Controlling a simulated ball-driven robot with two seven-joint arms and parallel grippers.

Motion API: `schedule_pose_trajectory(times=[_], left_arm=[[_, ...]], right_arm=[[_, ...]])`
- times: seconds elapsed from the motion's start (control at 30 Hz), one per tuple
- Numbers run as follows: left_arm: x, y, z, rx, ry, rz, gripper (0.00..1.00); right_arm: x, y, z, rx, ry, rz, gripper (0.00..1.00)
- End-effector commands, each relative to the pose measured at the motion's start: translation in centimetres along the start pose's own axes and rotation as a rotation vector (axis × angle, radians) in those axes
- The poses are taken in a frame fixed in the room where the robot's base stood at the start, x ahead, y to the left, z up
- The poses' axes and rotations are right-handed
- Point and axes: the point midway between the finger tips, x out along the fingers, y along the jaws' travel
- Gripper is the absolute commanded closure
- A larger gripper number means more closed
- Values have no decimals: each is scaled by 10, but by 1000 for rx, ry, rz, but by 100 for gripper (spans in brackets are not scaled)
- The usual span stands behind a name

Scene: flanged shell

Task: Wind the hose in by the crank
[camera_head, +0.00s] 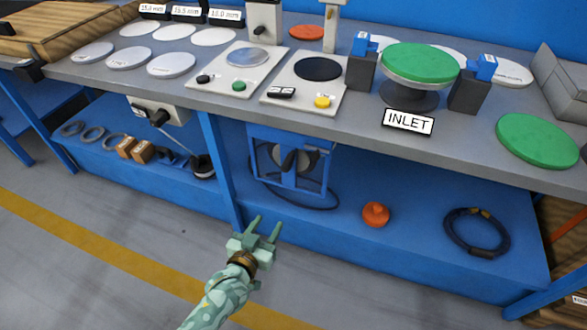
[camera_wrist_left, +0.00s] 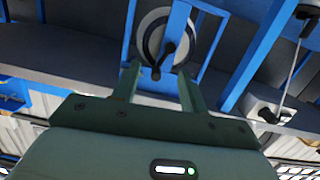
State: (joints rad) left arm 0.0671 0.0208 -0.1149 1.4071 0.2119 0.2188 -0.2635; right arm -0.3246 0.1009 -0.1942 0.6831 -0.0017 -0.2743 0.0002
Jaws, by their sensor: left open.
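A hose reel with a round grey drum (camera_head: 291,158) stands in a blue frame (camera_head: 318,174) on the lower shelf. A dark hose (camera_head: 312,207) lies in a loop on the shelf below it. In the left wrist view the drum (camera_wrist_left: 152,30) shows with a dark crank (camera_wrist_left: 168,49) across its face, its end seen between my fingers. My left gripper (camera_head: 267,223) is open and empty, in front of the shelf's front edge, lower than the reel and apart from it. It also shows in the left wrist view (camera_wrist_left: 158,72). My right gripper is out of view.
An orange knobbed part (camera_head: 375,214) and a coiled dark cable (camera_head: 477,232) lie on the lower shelf to the right. A blue table leg (camera_head: 219,165) stands just left of the reel. The grey bench top (camera_head: 365,118) overhangs it. The floor in front is clear.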

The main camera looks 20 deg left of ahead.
Motion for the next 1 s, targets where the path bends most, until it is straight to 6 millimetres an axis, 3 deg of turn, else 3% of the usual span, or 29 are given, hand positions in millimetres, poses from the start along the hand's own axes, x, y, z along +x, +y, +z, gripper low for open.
schedule_pose_trajectory(times=[0.1,0.2,0.37,0.63,0.8,1.0], left_arm=[[21,-4,-40,-26,137,-19,56],[31,-6,-55,-33,175,-24,56],[60,-7,-59,-32,174,-24,56],[131,-8,-66,-32,167,-24,56],[161,-9,-73,-32,167,-24,56],[177,-10,-79,-31,169,-24,56]], right_arm=[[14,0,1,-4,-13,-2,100],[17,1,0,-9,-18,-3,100],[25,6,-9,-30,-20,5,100],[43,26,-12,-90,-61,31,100],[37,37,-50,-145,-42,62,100],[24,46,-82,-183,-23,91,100]])
